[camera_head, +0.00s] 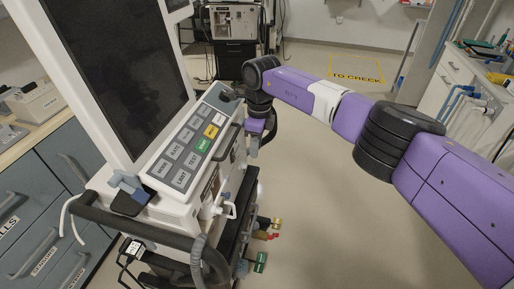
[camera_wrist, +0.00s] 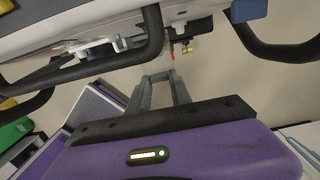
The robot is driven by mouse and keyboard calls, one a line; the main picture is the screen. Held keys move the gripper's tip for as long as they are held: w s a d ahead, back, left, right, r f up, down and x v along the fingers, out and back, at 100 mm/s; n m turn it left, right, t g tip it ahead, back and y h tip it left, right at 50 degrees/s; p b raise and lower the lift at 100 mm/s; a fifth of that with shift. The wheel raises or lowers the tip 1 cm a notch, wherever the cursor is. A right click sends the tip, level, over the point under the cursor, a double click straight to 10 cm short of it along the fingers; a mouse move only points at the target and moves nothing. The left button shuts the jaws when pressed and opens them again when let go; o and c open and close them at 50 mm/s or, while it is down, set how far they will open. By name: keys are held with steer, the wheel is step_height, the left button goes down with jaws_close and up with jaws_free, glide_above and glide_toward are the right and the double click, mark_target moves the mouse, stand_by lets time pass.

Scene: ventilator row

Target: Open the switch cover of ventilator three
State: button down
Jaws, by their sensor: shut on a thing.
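A white ventilator (camera_head: 130,65) with a large dark screen and a sloping key panel (camera_head: 196,142) stands close at the left in the head view. I cannot read a number on it or make out its switch cover. My gripper (camera_wrist: 161,77) points at the ventilator's side, below a black handle (camera_wrist: 152,40). Its two grey fingers are close together on something small at their tips, which I cannot identify. In the head view my wrist hangs by the ventilator's right edge and the fingertips are hard to see.
Another machine (camera_head: 233,22) stands at the back. A black front rail (camera_head: 150,232) and a grey hose (camera_head: 202,262) are on the near ventilator. Blue drawers (camera_head: 35,215) line the left, and a white cabinet (camera_head: 455,75) is at the right. The middle floor is clear.

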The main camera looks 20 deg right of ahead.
steer(key=shift+w+a+r, duration=0.1)
stand_by(0.5)
steer(key=c, duration=1.2)
jaws_free()
steer(key=shift+o, duration=0.2)
step_height(320, 180, up, 8)
steer(key=shift+b, duration=0.3)
